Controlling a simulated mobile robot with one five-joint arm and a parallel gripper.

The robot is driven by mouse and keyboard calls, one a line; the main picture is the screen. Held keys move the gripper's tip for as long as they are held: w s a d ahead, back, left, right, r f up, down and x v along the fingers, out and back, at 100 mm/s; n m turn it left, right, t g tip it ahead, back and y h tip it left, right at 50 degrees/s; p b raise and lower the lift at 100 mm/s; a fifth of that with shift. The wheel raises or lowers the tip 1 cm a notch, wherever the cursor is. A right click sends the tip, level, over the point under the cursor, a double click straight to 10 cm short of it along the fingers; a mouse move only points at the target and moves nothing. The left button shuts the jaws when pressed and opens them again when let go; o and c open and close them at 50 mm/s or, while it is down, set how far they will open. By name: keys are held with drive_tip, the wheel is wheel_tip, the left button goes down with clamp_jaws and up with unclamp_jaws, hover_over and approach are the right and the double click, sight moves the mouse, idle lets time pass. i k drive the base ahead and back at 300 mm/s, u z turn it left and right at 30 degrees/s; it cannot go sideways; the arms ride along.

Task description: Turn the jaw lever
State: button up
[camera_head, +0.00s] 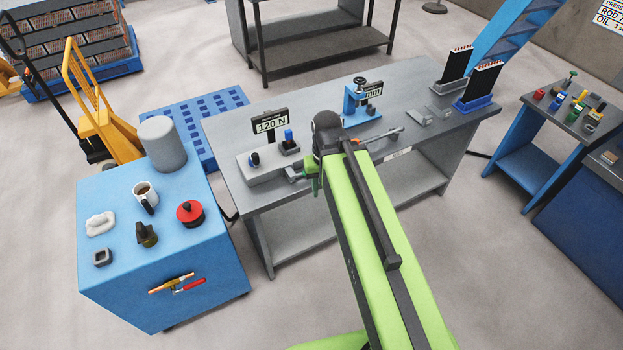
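My green arm reaches up from the bottom onto the grey workbench (225,128), and its dark wrist joint is over the bench's front half. My gripper (297,176) seems to be the small grey and green part left of the wrist, at the bench's front edge. It is too small to tell whether it is open or shut. I cannot surely pick out the jaw lever. A grey bar with a knobbed end (388,136) lies just right of my arm, partly hidden by it.
A "120 N" display (270,123) and a blue stand (350,104) with an "mm" display are on the bench. Black racks (480,84) stand at its right end.

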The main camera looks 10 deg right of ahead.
sight(302, 174)
drive_tip(key=u, duration=0.1)
drive_tip(key=i, duration=0.9)
drive_tip(key=z, duration=0.15)
drive_tip(key=k, duration=0.5)
drive_tip(key=u, duration=1.1)
drive_tip(key=i, duration=0.15)
drive_tip(key=u, duration=0.2)
